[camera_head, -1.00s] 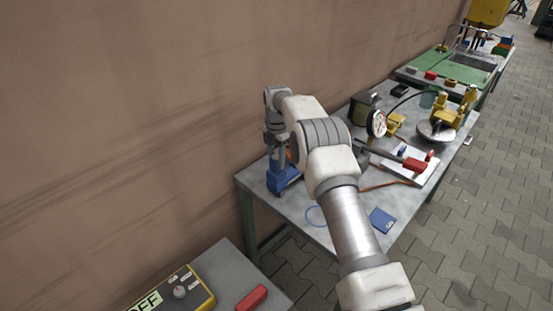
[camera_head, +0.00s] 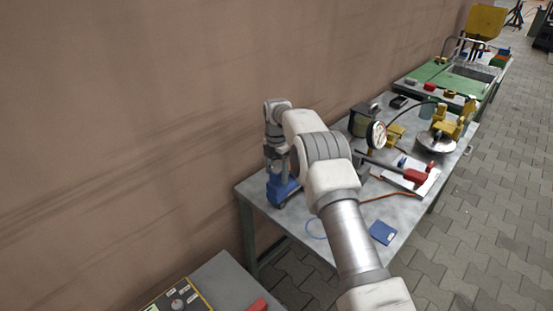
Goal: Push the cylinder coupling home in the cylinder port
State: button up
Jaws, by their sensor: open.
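My arm reaches over the grey bench, and my gripper (camera_head: 277,165) points down close by a blue body (camera_head: 283,189) at the bench's left end near the wall. The gripper is open; its fingers are small and partly merge with the blue body, so I cannot tell whether they touch it. I cannot make out the cylinder coupling or the cylinder port; my arm and gripper cover part of that area. A thin blue hose (camera_head: 309,230) loops on the bench in front of the blue body.
The bench (camera_head: 345,262) also holds a blue booklet (camera_head: 382,232), a round gauge (camera_head: 376,134), a red-gripped lever (camera_head: 415,175), an orange hose (camera_head: 390,194) and yellow fixtures (camera_head: 455,122). A control box (camera_head: 178,299) sits on a nearer table. The brown wall is close behind.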

notch_tip(320, 180, up, 17)
jog(key=p, duration=0.2)
jog(key=shift+r, duration=0.1)
dwell(0.3)
jog(key=s+d+r+m+t, duration=0.2)
jog(key=s+d+r+m, duration=0.2)
jog(key=s+r+m, duration=0.45)
jog(key=s+d+r+m+t, duration=0.1)
jog(key=s+d+r+m, duration=0.35)
jog(key=s+r, duration=0.65)
jog(key=s+d+f+m+t, duration=0.1)
jog(key=s+m, duration=0.3)
jog(key=s, duration=0.4)
jog(key=s+d+f+m, duration=0.2)
jog(key=s+m, duration=0.3)
jog(key=s, duration=0.3)
jog(key=s+d+f+m+t, duration=0.1)
jog(key=s+f+m, duration=0.3)
jog(key=s, duration=0.4)
jog(key=shift+s+d+m+t, duration=0.3)
jog(key=shift+d+m, duration=0.2)
jog(key=shift+d, duration=0.2)
